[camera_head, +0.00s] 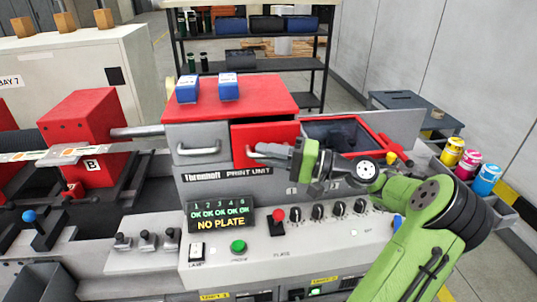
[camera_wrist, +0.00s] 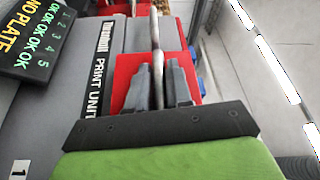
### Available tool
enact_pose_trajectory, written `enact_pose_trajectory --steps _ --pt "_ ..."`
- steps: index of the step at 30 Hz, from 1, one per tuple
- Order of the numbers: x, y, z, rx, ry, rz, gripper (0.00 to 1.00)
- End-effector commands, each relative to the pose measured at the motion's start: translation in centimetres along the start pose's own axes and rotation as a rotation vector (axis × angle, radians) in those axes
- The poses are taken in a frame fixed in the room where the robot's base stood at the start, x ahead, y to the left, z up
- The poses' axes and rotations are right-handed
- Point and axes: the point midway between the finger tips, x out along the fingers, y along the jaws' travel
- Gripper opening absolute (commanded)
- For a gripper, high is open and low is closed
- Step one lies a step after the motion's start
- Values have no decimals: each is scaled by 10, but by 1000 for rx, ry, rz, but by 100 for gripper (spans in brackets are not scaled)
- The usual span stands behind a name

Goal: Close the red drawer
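The red drawer (camera_head: 262,131) is in the middle of the print unit, under its red top. It stands out somewhat from the unit, with a dark gap above its front. Its red front also shows behind my fingers in the wrist view (camera_wrist: 125,72). My gripper (camera_head: 275,152) is at the drawer's front. Part of the handle is hidden by my gripper in the head view.
A grey drawer front with a handle (camera_head: 198,150) is to the left. An open dark compartment with a red edge (camera_head: 345,135) is to the right. Two blue boxes (camera_head: 187,89) stand on the red top (camera_head: 260,98). A control panel (camera_head: 330,225) lies below.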

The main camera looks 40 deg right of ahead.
Motion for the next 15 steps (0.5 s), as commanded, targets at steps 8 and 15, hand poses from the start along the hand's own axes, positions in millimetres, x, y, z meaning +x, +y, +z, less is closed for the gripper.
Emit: enact_pose_trajectory --steps 8,15 --pt "0 0 0 1 -1 1 0" --pt "6 -2 -15 0 -2 -3 0"
